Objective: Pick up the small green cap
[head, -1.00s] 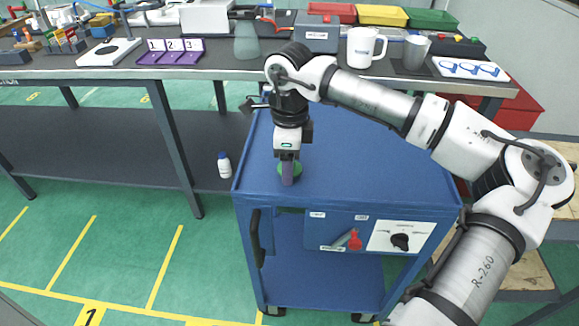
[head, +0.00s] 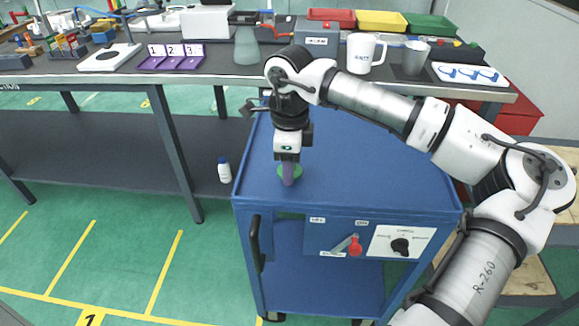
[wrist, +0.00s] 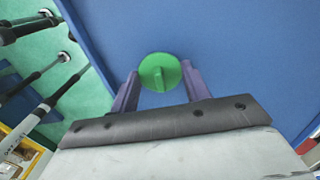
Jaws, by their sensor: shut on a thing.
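The small green cap (wrist: 159,72) is a round disc with a raised rib across its top. In the wrist view it sits between the two purple fingers of my gripper (wrist: 158,84). In the head view my gripper (head: 289,180) points down over the left front part of the blue cart top (head: 380,165), shut on the cap. Only the green edges of the cap (head: 296,171) show there, beside the finger. I cannot tell whether the cap touches the cart top or is just above it.
The cart top is otherwise clear. Its front has a red lever (head: 355,246) and a black knob (head: 400,245). Behind it stands a long bench with a white mug (head: 364,52), a grey cup (head: 415,54) and a purple numbered rack (head: 171,56). A white bottle (head: 224,169) stands left of the cart.

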